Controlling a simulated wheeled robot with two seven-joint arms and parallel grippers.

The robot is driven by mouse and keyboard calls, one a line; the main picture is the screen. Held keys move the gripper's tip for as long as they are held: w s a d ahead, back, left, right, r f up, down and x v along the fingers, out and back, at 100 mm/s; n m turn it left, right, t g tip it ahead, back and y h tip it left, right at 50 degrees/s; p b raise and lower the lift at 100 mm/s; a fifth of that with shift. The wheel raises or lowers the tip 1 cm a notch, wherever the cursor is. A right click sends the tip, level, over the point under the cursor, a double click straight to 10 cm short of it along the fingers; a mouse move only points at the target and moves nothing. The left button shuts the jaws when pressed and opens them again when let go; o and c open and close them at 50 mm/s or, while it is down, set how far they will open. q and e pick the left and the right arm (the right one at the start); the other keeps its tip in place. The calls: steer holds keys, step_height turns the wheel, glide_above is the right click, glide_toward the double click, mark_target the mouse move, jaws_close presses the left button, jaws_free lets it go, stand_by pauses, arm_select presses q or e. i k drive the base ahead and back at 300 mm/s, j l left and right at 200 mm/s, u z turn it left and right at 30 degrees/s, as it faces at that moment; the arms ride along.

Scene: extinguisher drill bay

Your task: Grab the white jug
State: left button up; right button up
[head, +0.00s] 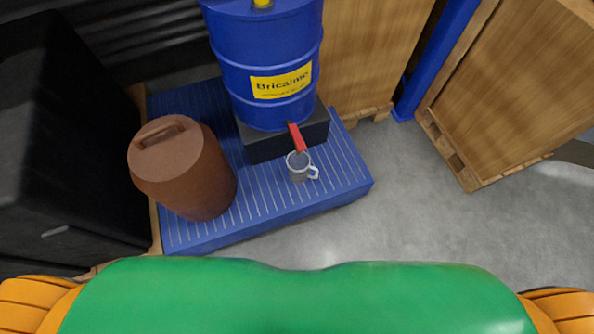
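A small white jug (313,173) stands upright on a blue slatted platform (270,205). Its handle points to the right, and its body looks clear or greyish. A red tap or lever (297,138) on the blue barrel (265,58) reaches out just above and behind the jug's rim; I cannot tell whether they touch. Neither of my grippers is in view.
The blue barrel rests on a black block (275,145) behind the jug. A brown lidded bin (185,170) stands to the left on the platform. Wooden crates (520,80) and a blue post (437,55) are at the back right. Grey floor (430,210) is clear at right.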

mark_target(298, 166)
steer(key=i+l+u, duration=0.2)
steer(key=l, duration=0.25)
steer(key=i+l+u, duration=0.2)
steer(key=l, duration=0.25)
steer(key=l+u, duration=0.15)
steer(key=l, duration=0.3)
steer(key=i+l+u, duration=0.2)
steer(key=l, duration=0.3)
steer(key=k, duration=0.05)
